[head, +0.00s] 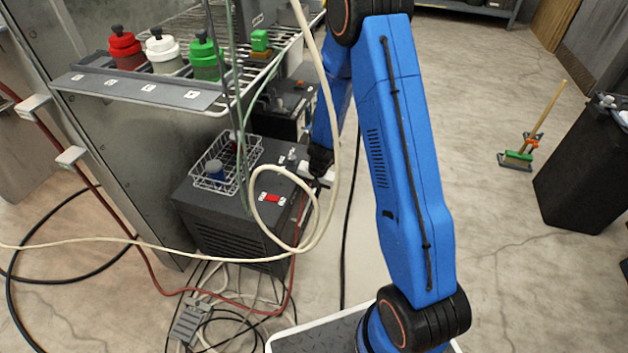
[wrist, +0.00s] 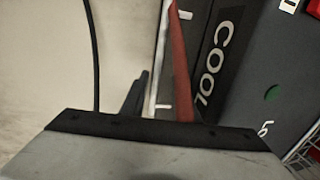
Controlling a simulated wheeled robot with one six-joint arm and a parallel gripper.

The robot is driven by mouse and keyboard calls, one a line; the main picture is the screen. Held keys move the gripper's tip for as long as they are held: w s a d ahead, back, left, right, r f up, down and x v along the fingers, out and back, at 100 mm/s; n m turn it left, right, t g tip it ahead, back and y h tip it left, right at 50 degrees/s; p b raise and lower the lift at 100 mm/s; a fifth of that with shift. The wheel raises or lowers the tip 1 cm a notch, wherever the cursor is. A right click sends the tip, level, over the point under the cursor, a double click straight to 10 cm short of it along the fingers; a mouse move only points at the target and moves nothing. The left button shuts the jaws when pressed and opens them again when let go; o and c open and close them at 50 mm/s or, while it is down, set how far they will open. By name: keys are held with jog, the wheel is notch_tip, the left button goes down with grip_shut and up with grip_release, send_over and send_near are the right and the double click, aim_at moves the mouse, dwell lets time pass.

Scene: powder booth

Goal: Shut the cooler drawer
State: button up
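The cooler (head: 225,205) is a dark grey box with a vented front, beside the metal cabinet in the head view. In the wrist view its dark face with the large letters COOL (wrist: 215,60) fills the right side. A red upright strip (wrist: 181,70) and a thin pale strip run along the edge of that face; I cannot tell whether they belong to the drawer or how far it stands out. My gripper (head: 318,176) is at the cooler's right side, partly behind hoses. One dark finger (wrist: 134,97) shows close to the pale strip; finger opening and contact are unclear.
A wire basket (head: 222,160) with a blue-topped item sits on the cooler. A cream hose (head: 330,120) loops in front of it. Above is a rack with red, white and green bottles (head: 205,60).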

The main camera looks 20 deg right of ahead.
notch_tip(320, 180, up, 16)
jog(key=s+d, duration=0.2)
jog(key=shift+d, duration=0.25)
jog(key=shift+r, duration=0.1)
dwell(0.5)
jog(key=s+r+n+t, duration=0.1)
jog(key=s+r+n, duration=0.1)
jog(key=s+r, duration=0.6)
jog(key=s+r+n+t, duration=0.1)
jog(key=s+r+n, duration=0.1)
jog(key=s+r, duration=0.6)
jog(key=s+d+r+n+h, duration=0.1)
jog(key=s+r, duration=0.4)
jog(key=s, duration=0.3)
jog(key=s+d+r+n+t, duration=0.1)
jog(key=s+r, duration=0.3)
jog(key=s, duration=0.4)
jog(key=shift+s+d+r+n+t+h, duration=0.3)
jog(key=shift+s+d+r+n+h, duration=0.1)
jog(key=shift+n, duration=0.2)
